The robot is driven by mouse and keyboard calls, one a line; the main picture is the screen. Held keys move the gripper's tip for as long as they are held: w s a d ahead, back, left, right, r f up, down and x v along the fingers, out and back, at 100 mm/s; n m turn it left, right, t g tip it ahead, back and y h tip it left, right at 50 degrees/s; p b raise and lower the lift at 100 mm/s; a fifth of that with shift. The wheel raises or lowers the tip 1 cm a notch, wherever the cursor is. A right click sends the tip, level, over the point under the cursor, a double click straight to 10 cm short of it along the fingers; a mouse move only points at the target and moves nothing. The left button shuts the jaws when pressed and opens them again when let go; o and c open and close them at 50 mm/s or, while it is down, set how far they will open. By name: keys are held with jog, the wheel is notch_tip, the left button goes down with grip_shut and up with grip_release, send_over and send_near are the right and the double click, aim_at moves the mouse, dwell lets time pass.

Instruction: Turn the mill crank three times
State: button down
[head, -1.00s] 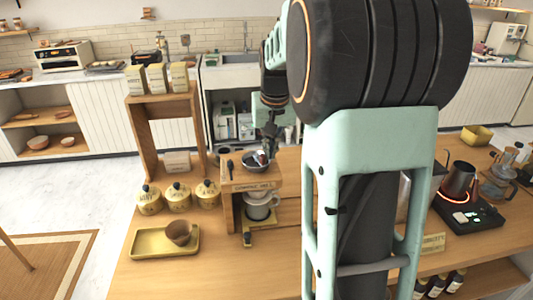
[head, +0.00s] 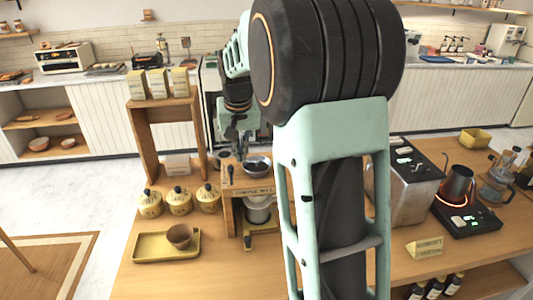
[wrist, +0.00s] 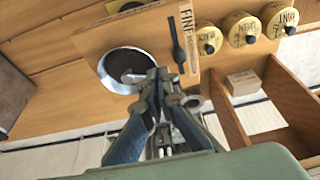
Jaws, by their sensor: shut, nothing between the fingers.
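The wooden coffee mill (head: 252,190) stands on the counter, with a round metal hopper bowl (head: 257,168) on top. The bowl also shows in the wrist view (wrist: 118,62), dark inside. A short grey bar (wrist: 132,77), which looks like part of the crank, lies across the bowl and runs behind my fingers; its knob is hidden. A black lever (wrist: 178,45) lies beside the "FINE" label. My gripper (wrist: 159,74) is shut and empty, over the edge of the bowl. In the head view my gripper (head: 240,153) is just left of the bowl; I cannot tell if it touches.
Several yellow canisters (head: 180,200) stand left of the mill, before a wooden shelf (head: 146,140). A yellow tray (head: 150,247) with a brown cup (head: 180,236) is at front left. A metal box (head: 408,190) and a hot plate with kettle (head: 458,185) are right.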

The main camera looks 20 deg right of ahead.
jog(key=shift+w, duration=0.2)
jog(key=shift+w+d+p, duration=0.35)
jog(key=shift+w, duration=0.2)
jog(key=shift+w+d, duration=0.1)
jog(key=shift+w, duration=0.15)
jog(key=shift+w+d+p, duration=0.35)
jog(key=shift+p, duration=0.05)
jog(key=shift+w+d, duration=0.25)
